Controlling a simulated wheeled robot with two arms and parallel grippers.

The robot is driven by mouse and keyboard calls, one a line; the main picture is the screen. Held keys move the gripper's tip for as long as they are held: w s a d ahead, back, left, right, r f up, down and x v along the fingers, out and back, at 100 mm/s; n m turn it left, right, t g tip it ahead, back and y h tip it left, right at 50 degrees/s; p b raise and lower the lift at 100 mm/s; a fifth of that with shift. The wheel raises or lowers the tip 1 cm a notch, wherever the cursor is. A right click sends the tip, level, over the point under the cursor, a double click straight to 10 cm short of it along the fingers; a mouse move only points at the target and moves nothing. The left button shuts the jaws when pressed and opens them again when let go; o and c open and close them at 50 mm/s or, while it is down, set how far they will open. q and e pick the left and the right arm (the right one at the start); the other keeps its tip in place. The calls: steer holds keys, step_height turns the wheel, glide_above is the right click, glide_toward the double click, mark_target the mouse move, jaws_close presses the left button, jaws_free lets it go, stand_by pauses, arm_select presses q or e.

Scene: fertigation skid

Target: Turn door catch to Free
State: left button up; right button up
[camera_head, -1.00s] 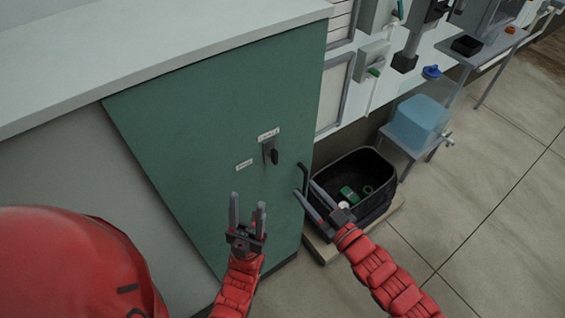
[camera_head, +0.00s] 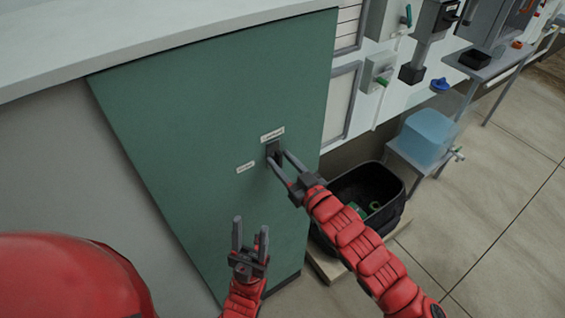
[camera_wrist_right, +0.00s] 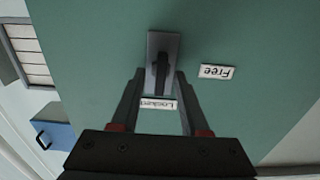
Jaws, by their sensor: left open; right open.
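The green cabinet door (camera_head: 190,110) carries a door catch (camera_head: 273,149) on a grey plate. In the right wrist view the catch's dark lever (camera_wrist_right: 162,74) lies along the plate, toward the "Locked" label (camera_wrist_right: 158,104). The "Free" label (camera_wrist_right: 217,71) is to the side; in the head view it is lower left of the catch (camera_head: 245,167). My right gripper (camera_head: 277,156) is open at the catch, one finger on each side of the lever; contact cannot be told. My left gripper (camera_head: 250,224) is open and empty, below the catch in front of the door.
A black crate (camera_head: 395,205) with green items stands right of the cabinet, partly behind my right arm. A blue container (camera_head: 425,137) sits on a small stand beyond it. A pale worktop (camera_head: 150,38) overhangs the door. Floor at right is clear.

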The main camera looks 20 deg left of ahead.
jaws_close()
steer(key=shift+f+m+b, duration=0.15)
steer(key=shift+m+b, duration=0.35)
steer(key=shift+b, duration=0.35)
steer(key=shift+w+d+m+b, duration=0.1)
steer(key=shift+m+b, duration=0.2)
steer(key=shift+m, duration=3.9)
steer(key=shift+w+d+m+b, duration=0.1)
steer(key=shift+m+b, duration=0.2)
steer(key=shift+m, duration=3.9)
steer(key=shift+f, duration=0.1)
